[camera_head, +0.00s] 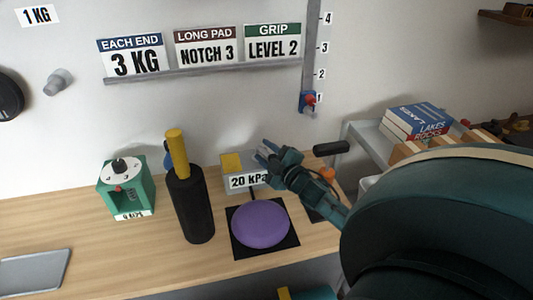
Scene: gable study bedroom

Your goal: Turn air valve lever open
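A small grey box with a yellow block (231,163) on its left side and a "20 KPA" label (248,181) stands at the back of the wooden desk. I cannot clearly make out which part is the air valve lever; the right end of the box is partly hidden by my gripper. My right gripper (266,153) comes in from the right, with its fingertips at the upper right corner of the box. Its finger gap is too small to judge, and I cannot tell whether it touches the box.
A purple round pad (261,224) on a black mat lies in front of the box. A black cylinder with a yellow post (190,205) and a green dial device (126,188) stand left. Books (417,121) lie on a shelf at right.

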